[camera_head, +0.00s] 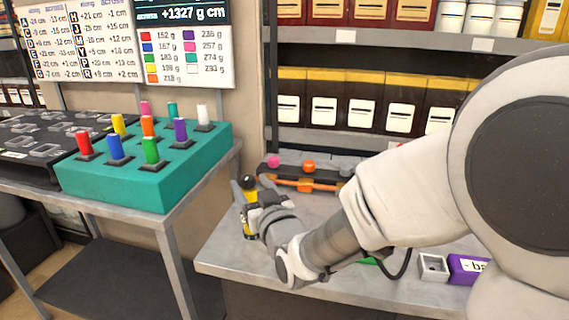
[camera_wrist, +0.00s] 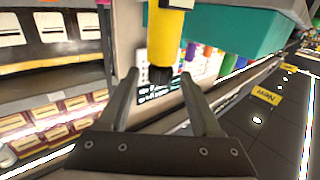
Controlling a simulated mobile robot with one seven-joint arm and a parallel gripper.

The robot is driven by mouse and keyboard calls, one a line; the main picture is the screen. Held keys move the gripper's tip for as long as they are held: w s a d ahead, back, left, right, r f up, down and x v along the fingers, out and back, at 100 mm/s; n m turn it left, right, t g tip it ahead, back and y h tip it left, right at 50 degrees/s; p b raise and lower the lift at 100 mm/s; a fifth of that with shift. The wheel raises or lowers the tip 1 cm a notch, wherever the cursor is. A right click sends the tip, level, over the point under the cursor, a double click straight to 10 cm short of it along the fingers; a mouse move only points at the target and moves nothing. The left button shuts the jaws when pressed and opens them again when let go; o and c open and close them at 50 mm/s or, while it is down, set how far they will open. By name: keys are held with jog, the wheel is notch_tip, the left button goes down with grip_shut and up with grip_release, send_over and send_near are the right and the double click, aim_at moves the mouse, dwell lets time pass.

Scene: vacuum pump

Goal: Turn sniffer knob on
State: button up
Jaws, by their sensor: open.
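A yellow and black device, seemingly the sniffer (camera_head: 249,228), stands at the left end of the grey bench. My gripper (camera_head: 251,201) is right at it and hides much of it. In the wrist view a yellow cylinder (camera_wrist: 165,40) comes down from the top edge. It ends in a small black knob (camera_wrist: 160,76). My gripper's two fingers (camera_wrist: 160,80) are open, with the black knob between or just beyond their tips. Gaps seem to show on both sides of the knob. I cannot tell which way the knob is turned.
A tray with pink and orange balls (camera_head: 309,167) lies behind my gripper. A teal block (camera_head: 140,180) with several coloured pegs is on the left table. A small grey box (camera_head: 433,266) and a purple box (camera_head: 466,268) sit at the bench's right.

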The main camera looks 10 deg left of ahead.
jog(key=shift+x, duration=2.75)
jog(key=shift+c, duration=0.2)
grip_shut()
